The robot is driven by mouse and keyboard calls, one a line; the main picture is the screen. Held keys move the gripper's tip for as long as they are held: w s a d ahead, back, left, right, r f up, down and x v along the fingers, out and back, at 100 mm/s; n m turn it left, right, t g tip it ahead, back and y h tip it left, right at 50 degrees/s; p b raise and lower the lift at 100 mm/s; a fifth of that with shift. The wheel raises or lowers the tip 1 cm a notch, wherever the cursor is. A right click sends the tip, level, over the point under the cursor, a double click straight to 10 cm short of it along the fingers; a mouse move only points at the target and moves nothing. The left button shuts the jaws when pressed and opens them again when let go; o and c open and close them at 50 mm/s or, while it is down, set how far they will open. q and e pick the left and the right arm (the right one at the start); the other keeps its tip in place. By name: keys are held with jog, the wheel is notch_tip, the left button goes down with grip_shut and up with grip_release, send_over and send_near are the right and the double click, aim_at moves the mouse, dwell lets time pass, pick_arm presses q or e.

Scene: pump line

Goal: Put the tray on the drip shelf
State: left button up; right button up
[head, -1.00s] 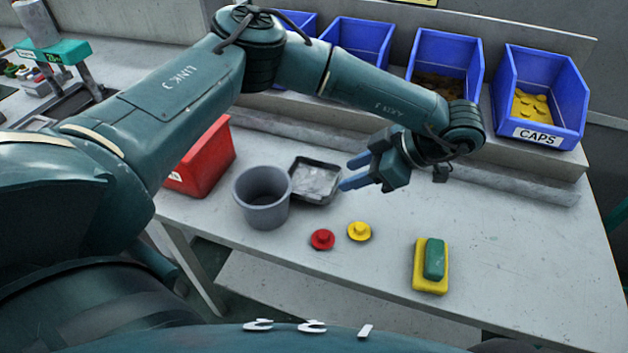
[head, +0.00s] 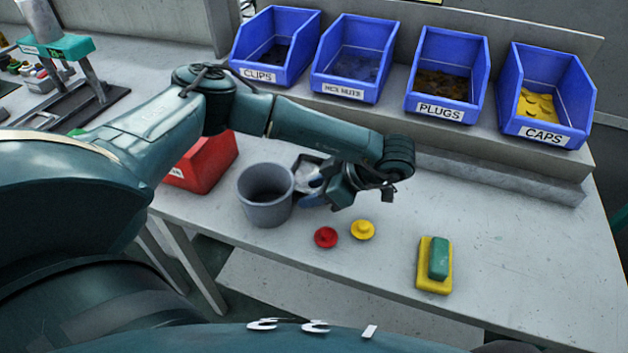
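The small dark tray (head: 304,166) with a light grey inside lies on the bench just right of the grey bucket. The gripper and forearm hide most of the tray. I cannot tell whether the fingers touch it or stand above it. No drip shelf can be clearly made out; a stand with a green top (head: 66,47) and a dark base is at the far left. My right gripper is not in view.
A grey bucket (head: 265,208) stands close left of the tray, with a red bin (head: 205,163) behind it. A red cap (head: 326,237), a yellow cap (head: 363,230) and a yellow-green sponge (head: 435,277) lie in front. Blue bins (head: 440,110) line the raised back ledge.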

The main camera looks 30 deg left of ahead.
pick_arm(q)
jog(key=shift+c, duration=0.4)
grip_shut()
jog(key=shift+r, duration=0.1)
